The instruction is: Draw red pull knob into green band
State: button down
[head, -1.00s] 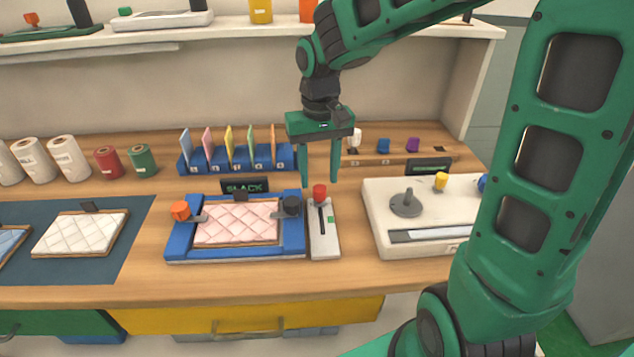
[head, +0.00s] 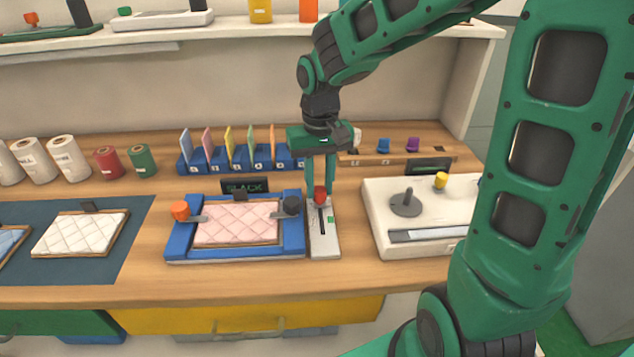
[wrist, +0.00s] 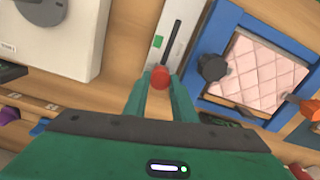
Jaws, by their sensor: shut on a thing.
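The red pull knob (head: 320,194) sits at the far end of a dark slot in a narrow white slider plate (head: 323,245). The green band (head: 330,219) is a small mark beside the slot, nearer the counter's front edge than the knob. My gripper (head: 319,190) points down with its fingers closed on the knob. In the wrist view the knob (wrist: 160,77) shows between the two green fingertips (wrist: 160,82), and the green band (wrist: 157,41) lies farther along the slot.
Left of the slider is a blue frame (head: 180,243) holding a pink quilted pad (head: 237,222), with an orange knob (head: 180,210) and a black knob (head: 291,205). A small "SLACK" sign (head: 244,186) stands behind it. A white lever box (head: 380,225) stands to the right.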

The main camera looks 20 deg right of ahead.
aim_at(320, 219)
jog(key=s, duration=0.1)
jog(key=s+a, duration=0.1)
jog(key=s, duration=0.2)
jog(key=shift+s+a, duration=0.25)
jog(key=c, duration=1.5)
grip_release()
jog(key=shift+o, duration=0.2)
jog(key=shift+r, duration=0.1)
notch_tip(320, 219, up, 11)
jog(key=shift+f, duration=0.2)
jog(key=shift+w, duration=0.1)
